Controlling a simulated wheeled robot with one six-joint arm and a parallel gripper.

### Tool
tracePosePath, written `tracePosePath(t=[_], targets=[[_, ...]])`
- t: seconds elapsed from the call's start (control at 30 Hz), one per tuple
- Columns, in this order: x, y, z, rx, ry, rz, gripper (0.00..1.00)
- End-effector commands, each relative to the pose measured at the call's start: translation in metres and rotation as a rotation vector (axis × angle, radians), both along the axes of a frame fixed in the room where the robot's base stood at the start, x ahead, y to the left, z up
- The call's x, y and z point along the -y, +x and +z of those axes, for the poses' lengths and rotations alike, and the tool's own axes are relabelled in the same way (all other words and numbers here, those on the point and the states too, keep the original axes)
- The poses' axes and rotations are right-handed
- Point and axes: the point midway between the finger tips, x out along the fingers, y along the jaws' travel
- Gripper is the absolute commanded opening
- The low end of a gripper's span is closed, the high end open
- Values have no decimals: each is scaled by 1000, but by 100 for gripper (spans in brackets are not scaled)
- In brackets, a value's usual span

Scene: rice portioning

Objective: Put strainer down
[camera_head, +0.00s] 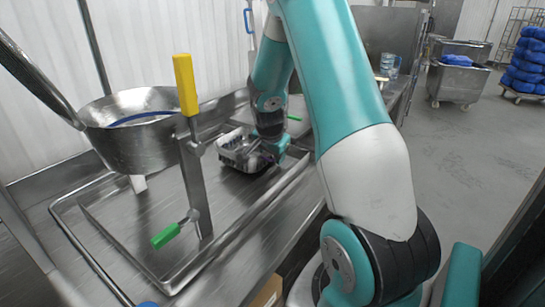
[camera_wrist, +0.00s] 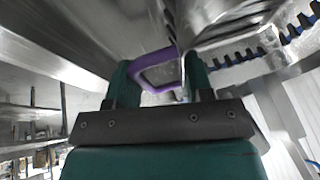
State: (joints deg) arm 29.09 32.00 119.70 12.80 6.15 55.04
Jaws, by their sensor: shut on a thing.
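My gripper (camera_wrist: 157,78) is shut on a purple handle (camera_wrist: 143,68), which shows between its teal fingers in the wrist view. I take this handle to be the strainer's; a shiny metal surface lies close beside it. In the head view my gripper (camera_head: 272,150) is low over the steel worktop, at the right side of a small metal container (camera_head: 236,152) with dark parts inside. The strainer's body is not clear there, and I cannot tell whether it touches the container or worktop.
A large steel bowl (camera_head: 140,130) stands at the left. An upright bar with a yellow grip (camera_head: 186,84) and a green-handled valve (camera_head: 168,235) rise in front. A raised rail (camera_head: 235,232) edges the worktop. A clear jug (camera_head: 389,65) stands farther back.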

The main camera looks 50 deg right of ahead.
Motion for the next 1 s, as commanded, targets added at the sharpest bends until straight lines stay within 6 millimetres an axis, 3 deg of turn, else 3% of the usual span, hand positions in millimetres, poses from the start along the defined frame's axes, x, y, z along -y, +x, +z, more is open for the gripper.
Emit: tracePosePath(t=[0.1,0.47,0.5,0.6,0.87,1.0], targets=[[0,0,-11,0,0,-1,0],[0,0,-16,2,-2,-1,0],[0,0,-15,1,-1,-1,54],[0,0,-15,1,-1,-1,73],[0,0,-14,1,-1,-1,73],[-3,-1,-3,4,-3,1,73]])
